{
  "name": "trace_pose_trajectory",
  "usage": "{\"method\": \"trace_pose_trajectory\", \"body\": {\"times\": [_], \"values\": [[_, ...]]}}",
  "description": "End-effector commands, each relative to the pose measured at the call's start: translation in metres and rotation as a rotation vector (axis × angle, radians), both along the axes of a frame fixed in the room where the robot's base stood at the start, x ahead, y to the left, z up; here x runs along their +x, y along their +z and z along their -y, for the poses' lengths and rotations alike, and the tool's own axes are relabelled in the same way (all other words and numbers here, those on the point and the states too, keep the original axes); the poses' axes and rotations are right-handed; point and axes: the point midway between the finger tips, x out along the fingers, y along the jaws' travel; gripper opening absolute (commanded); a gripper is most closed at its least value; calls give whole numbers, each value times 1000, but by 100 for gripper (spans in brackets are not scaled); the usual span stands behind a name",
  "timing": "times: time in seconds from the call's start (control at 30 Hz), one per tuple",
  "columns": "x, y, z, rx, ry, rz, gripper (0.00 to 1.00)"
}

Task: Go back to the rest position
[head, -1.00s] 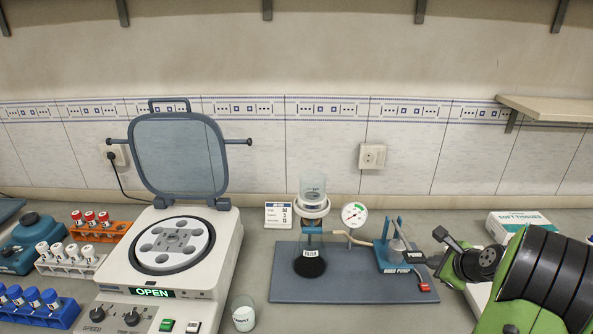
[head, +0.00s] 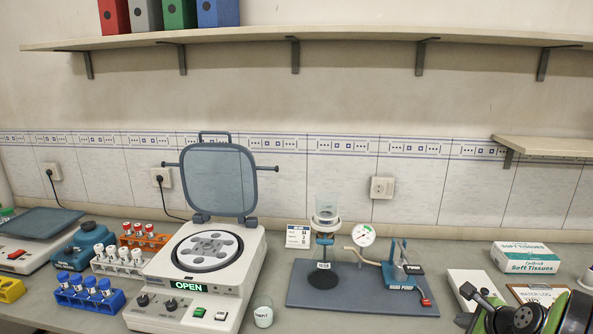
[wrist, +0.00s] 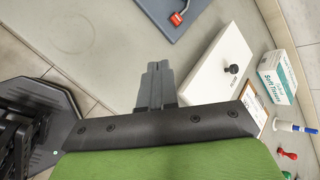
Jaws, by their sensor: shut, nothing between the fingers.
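My gripper (wrist: 155,85) is shut and empty in the wrist view, its grey fingers together above the bench. In the head view my gripper (head: 467,291) shows at the lower right, in front of a white block or box (head: 476,283). The green and black arm behind it is mine. The fingers touch nothing that I can see. The wrist view also shows the white box (wrist: 218,65) with a dark knob, right of the fingers.
A blue-grey board (head: 350,298) bears the filter stand (head: 324,256) and hand pump (head: 402,265). An open centrifuge (head: 190,305) stands left, beside a labelled glass (head: 263,312). A tissue box (head: 525,258) is at right. Bench between board and white box is clear.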

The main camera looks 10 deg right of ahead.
Motion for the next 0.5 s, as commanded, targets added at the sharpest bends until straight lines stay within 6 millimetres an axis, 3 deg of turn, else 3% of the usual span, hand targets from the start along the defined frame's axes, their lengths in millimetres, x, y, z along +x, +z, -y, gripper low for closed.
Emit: {"method": "trace_pose_trajectory", "body": {"times": [0.27, 0.5], "values": [[8, 32, -51, -160, 214, -55, 0], [0, 74, -127, -405, 544, -127, 0]]}}
